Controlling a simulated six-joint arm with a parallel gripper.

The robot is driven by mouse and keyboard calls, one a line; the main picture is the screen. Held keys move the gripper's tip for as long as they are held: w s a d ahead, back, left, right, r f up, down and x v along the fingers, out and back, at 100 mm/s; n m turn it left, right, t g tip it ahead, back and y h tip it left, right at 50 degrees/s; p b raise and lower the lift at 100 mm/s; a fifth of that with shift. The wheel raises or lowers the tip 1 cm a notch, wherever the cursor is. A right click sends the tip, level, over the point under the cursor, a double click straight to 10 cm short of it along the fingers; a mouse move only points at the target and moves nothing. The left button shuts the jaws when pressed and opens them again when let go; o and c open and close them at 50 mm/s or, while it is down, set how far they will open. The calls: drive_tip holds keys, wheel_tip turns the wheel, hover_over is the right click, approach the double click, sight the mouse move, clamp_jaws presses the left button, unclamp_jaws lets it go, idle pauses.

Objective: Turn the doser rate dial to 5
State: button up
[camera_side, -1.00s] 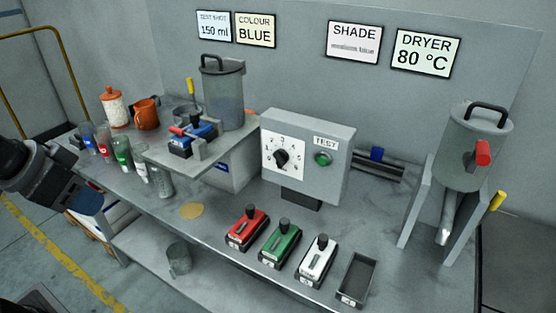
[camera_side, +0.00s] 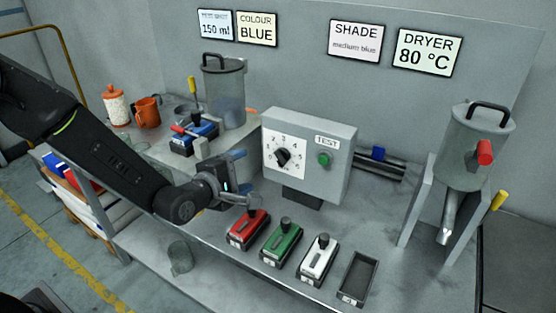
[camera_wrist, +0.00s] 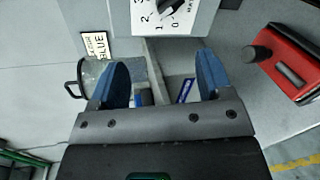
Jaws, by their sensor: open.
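The doser rate dial is a black knob (camera_side: 283,157) on a white numbered plate (camera_side: 272,150), on the front of a grey control box (camera_side: 335,170). Which number the knob points at is too small to tell. My gripper (camera_side: 240,168) is just left of the box, its blue fingers open and empty, apart from the dial. In the wrist view, part of the numbered plate (camera_wrist: 150,22) shows at the top, beyond and between the two open fingers (camera_wrist: 163,80). The knob is only partly in that view, at the top edge.
A green TEST button (camera_side: 323,159) sits right of the dial. Red (camera_side: 247,230), green (camera_side: 282,243) and white (camera_side: 316,262) cartridges and an empty black tray (camera_side: 358,278) stand in front of the box. A lidded hopper (camera_side: 223,95) stands behind left, a dryer vessel (camera_side: 470,145) at right.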

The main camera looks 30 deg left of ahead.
sight(277, 160)
wheel_tip(277, 160, down, 5)
drive_tip(key=d+n+t, duration=0.2)
drive_tip(key=n, duration=0.3)
drive_tip(key=shift+t+y, duration=0.3)
drive_tip(key=shift+y, duration=0.1)
drive_tip(key=w, duration=1.4)
drive_tip(key=shift+a+f, duration=0.1)
drive_tip(key=shift+a, duration=0.2)
drive_tip(key=c, duration=0.9)
